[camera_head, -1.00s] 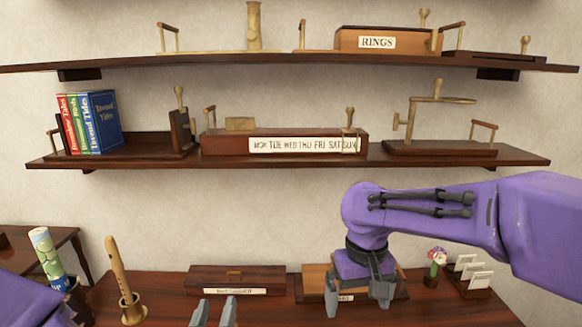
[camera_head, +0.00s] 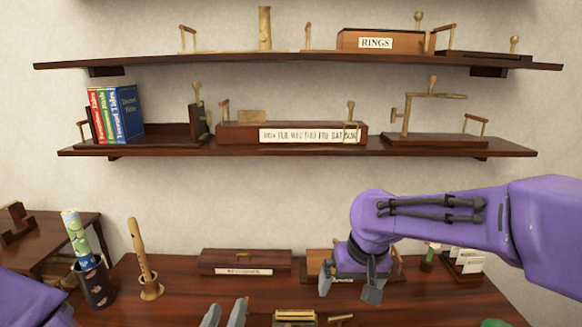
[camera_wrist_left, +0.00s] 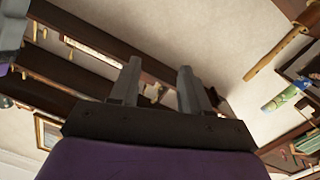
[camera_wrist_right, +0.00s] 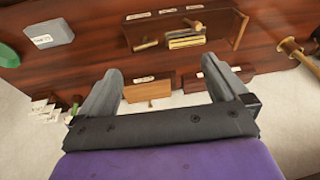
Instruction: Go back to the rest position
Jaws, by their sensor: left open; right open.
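My left gripper (camera_head: 226,313) shows only its fingertips at the bottom of the head view, apart and empty. In the left wrist view (camera_wrist_left: 157,85) its fingers are open with nothing between them, and the shelves lie beyond. My right gripper (camera_head: 348,285) is in front of the table's back right part in the head view, its fingers spread. In the right wrist view (camera_wrist_right: 160,90) the fingers are open and empty above the table. Purple arm links of mine cover part of the right side of the head view.
The table (camera_head: 190,300) holds a flute on a stand (camera_head: 143,262), a dark cup with rolled papers (camera_head: 95,285), a labelled box (camera_head: 245,262) and a letter holder (camera_head: 462,263). Two wall shelves (camera_head: 300,150) with boxes and books hang above. Bare wall separates shelves and table.

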